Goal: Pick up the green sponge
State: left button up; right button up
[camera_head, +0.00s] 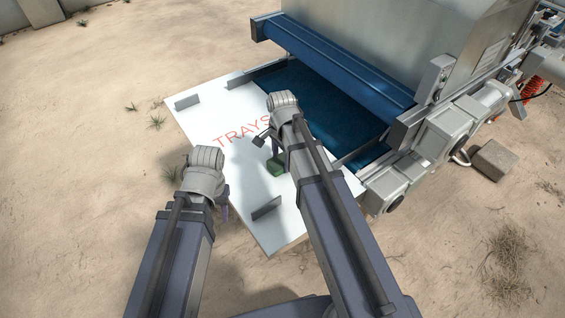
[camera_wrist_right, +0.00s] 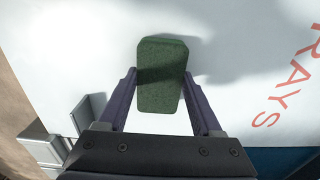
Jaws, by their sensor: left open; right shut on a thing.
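The green sponge (camera_head: 275,168) is a small block with rounded corners, over the white tray table (camera_head: 201,123). In the right wrist view the sponge (camera_wrist_right: 160,92) sits between both fingers of my right gripper (camera_wrist_right: 160,76), which is shut on it. In the head view my right gripper (camera_head: 275,149) is partly hidden by its own arm. I cannot tell whether the sponge touches the table. My left gripper (camera_head: 223,206) is open, at the table's near left edge, mostly hidden behind its wrist.
Grey upright plates (camera_head: 267,208) stand at the table's edges. Red lettering (camera_head: 240,133) marks its surface. The machine's blue belt (camera_head: 325,100) adjoins the table on the far right. A grey block (camera_head: 494,159) lies on sandy ground. The table's left part is clear.

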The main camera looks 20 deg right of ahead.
aim_at(281, 160)
jog(key=shift+c, duration=1.2)
notch_tip(281, 160, up, 10)
jog(key=p, duration=1)
jog(key=o, duration=0.9)
jog(key=c, duration=0.7)
jog(key=shift+o, duration=0.2)
